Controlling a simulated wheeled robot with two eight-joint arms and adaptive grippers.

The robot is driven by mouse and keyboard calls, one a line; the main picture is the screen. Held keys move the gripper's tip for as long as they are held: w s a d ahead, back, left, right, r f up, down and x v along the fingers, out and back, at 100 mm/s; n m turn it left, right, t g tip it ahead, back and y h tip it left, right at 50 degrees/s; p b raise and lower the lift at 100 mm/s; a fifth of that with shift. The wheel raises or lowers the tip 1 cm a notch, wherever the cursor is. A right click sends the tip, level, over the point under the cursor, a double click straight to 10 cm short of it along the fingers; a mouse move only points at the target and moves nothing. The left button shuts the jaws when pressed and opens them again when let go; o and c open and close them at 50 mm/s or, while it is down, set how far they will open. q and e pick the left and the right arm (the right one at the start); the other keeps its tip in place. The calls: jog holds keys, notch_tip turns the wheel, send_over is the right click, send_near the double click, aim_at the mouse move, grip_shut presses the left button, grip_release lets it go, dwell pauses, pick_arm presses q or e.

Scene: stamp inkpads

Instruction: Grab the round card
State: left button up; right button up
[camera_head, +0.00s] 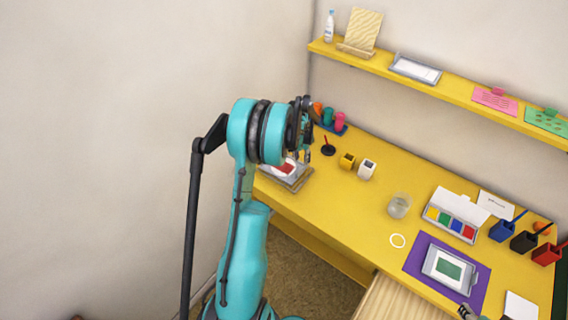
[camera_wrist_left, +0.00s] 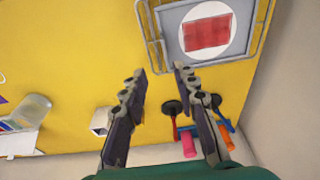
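The round card, a white disc with a red rectangle (camera_wrist_left: 228,33), lies in a grey metal tray (camera_wrist_left: 176,52) at the top of the left wrist view. In the head view the card (camera_head: 291,161) shows only in part at the desk's left end, behind my left arm. My left gripper (camera_wrist_left: 160,72) is open and empty, its two fingers apart over the yellow desk, with the card beyond the fingertips. In the head view this gripper (camera_head: 305,140) is mostly hidden by its wrist. A small grey part (camera_head: 467,311) at the bottom edge may be my right gripper; its fingers cannot be made out.
A glass jar (camera_head: 399,206), paint box (camera_head: 456,215) and purple mat (camera_head: 418,261) stand right. A shelf (camera_head: 463,91) runs above.

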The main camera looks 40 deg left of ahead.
aim_at(300, 170)
pick_arm(q)
jog(key=f, duration=0.1)
jog(key=a+f, duration=0.1)
jog(key=f, duration=0.2)
jog(key=shift+w+a+f, duration=0.15)
jog(key=shift+a+f, duration=0.2)
jog(key=shift+a, duration=0.05)
jog(key=f, duration=0.1)
jog(key=f+b, duration=0.1)
jog(key=f, duration=0.2)
jog(key=shift+w+d+f+b, duration=0.15)
jog(key=shift+w+d+b, duration=0.1)
jog(key=shift+d+b, duration=0.1)
jog(key=shift+w+f, duration=0.15)
jog(key=shift+f, duration=0.3)
jog(key=shift+r, duration=0.1)
grip_shut()
